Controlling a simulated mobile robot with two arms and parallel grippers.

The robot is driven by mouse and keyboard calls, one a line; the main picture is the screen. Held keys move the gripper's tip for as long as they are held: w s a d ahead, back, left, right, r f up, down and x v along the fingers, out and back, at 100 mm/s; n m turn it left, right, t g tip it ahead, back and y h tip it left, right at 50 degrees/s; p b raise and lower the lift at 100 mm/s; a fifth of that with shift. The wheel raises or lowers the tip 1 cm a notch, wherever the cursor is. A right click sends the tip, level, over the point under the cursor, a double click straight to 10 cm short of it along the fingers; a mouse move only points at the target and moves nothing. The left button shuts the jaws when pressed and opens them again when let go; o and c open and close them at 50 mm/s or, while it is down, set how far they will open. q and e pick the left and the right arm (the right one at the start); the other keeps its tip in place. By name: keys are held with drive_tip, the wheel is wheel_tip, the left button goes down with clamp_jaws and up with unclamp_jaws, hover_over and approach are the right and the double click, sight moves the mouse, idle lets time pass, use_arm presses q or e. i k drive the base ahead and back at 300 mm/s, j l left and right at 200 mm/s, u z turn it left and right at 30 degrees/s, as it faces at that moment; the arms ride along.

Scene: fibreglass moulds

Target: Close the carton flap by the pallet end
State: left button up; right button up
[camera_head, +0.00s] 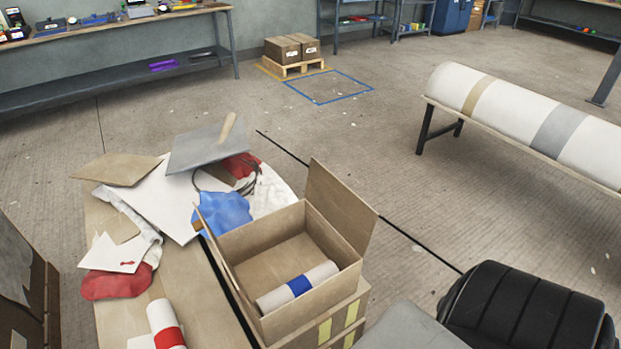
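An open cardboard carton (312,307) stands in the lower middle of the head view. One broad flap (341,208) stands up from its right side, tilted slightly outward. A narrower-looking flap (213,245) stands along its left side, seen nearly edge-on. A white roll with a blue band (314,278) lies inside the carton, and the rest of the visible carton floor is bare. A small wooden pallet (290,68) stands far back, carrying brown boxes (291,47). Neither of my grippers is in view.
Sheets, cloths and a grey board (205,147) lie heaped left of the carton. A white roll with a red band (165,325) lies lower left. A long banded cylinder (515,116) rests on a bench at right. Floor between carton and pallet is mostly clear.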

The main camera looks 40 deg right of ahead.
sight(351, 215)
drive_tip(key=l+u, duration=0.2)
drive_tip(key=l, duration=0.45)
drive_tip(key=l+u, duration=0.25)
drive_tip(key=l, duration=0.35)
drive_tip(key=k+l+u, duration=0.2)
drive_tip(key=l, duration=0.4)
